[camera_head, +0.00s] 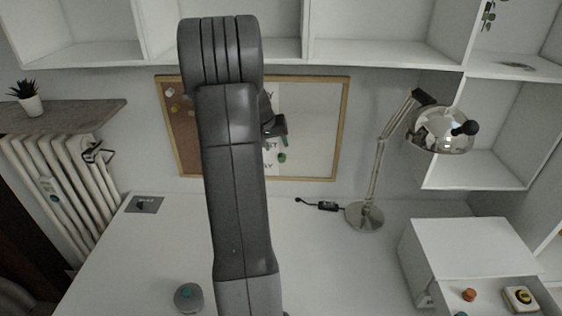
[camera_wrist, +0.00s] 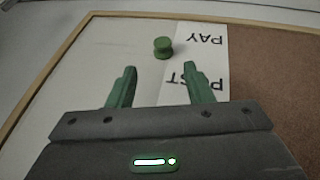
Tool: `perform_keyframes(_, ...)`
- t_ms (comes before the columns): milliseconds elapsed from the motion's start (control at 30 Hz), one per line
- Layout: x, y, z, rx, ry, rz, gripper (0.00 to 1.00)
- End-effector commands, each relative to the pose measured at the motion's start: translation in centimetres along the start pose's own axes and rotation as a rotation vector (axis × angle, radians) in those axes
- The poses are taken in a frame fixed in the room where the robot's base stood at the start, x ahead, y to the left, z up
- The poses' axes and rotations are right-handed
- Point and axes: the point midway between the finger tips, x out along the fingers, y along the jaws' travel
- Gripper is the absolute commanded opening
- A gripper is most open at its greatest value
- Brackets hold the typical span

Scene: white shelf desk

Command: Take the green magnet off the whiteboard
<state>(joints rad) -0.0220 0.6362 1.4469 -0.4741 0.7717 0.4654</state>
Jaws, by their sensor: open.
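The green magnet (camera_head: 282,157) is on the whiteboard (camera_head: 312,140), just below my gripper in the head view. In the head view my arm hides part of the board, and the gripper (camera_head: 272,128) shows only in part.
A desk lamp (camera_head: 366,214) stands right of the board, with a black adapter (camera_head: 327,206) beside it. White shelves (camera_head: 370,52) run above the board. A drawer unit (camera_head: 470,246) stands at the right. The desk's middle is mostly clear.

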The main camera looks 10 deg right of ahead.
Motion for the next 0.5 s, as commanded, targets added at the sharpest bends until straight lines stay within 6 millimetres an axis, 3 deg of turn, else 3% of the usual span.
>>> perform_keyframes(100, 2.0, -0.1, 0.1, 0.0, -0.002, 0.0, 0.47)
perform_keyframes(367, 3.4, -0.1, 0.2, 0.0, -0.001, 0.0, 0.47)
perform_keyframes(500, 5.3, -0.3, 0.6, 0.001, -0.003, 0.0, 0.47)
